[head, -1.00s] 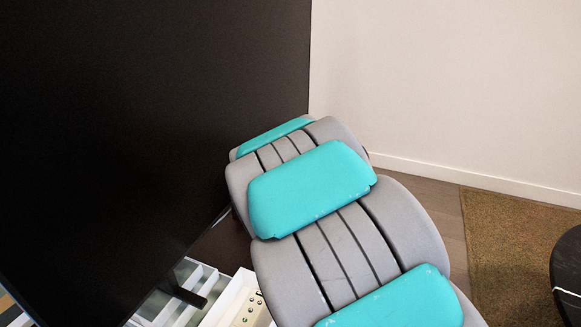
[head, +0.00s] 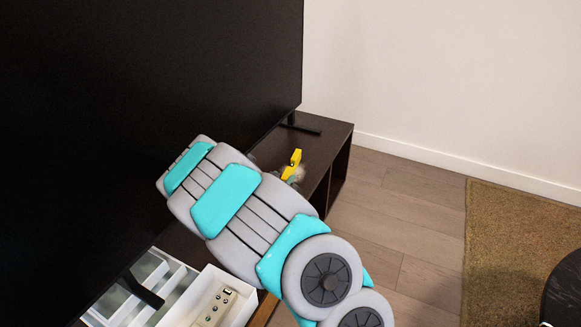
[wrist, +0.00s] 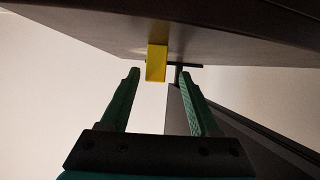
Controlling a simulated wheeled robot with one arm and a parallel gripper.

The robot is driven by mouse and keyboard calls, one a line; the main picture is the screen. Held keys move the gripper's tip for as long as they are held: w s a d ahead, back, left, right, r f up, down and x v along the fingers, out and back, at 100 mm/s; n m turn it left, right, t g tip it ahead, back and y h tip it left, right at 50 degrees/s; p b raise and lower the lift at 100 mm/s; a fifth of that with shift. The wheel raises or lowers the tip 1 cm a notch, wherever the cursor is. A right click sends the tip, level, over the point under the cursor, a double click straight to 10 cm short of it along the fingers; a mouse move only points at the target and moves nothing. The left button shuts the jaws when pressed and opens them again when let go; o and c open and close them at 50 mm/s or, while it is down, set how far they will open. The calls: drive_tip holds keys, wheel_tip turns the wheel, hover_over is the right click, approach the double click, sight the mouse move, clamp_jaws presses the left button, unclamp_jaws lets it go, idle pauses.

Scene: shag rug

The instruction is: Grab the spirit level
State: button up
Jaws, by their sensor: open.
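The yellow spirit level (head: 291,165) is on the dark low cabinet, just past my arm in the head view. Its lower end is partly hidden by a small greyish shape that I cannot make out. In the wrist view the yellow spirit level (wrist: 156,64) shows end-on against the cabinet's dark surface. My gripper (wrist: 159,76) is open, with a green finger on each side of the view. The level lies in line with the gap, near the fingertips, and the fingers are not closed on it.
The dark cabinet (head: 335,138) runs along a large black screen (head: 130,100). The screen's foot (head: 303,127) stands behind the level. A white box with small knobs (head: 245,302) and a white divided tray (head: 112,308) lie at the near end. Wooden floor (head: 395,215) is clear at right.

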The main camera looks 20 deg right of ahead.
sight(289, 172)
drive_tip(key=shift+d+x, duration=0.2)
drive_tip(key=shift+x, duration=2.7)
drive_tip(key=shift+s, duration=0.2)
clamp_jaws()
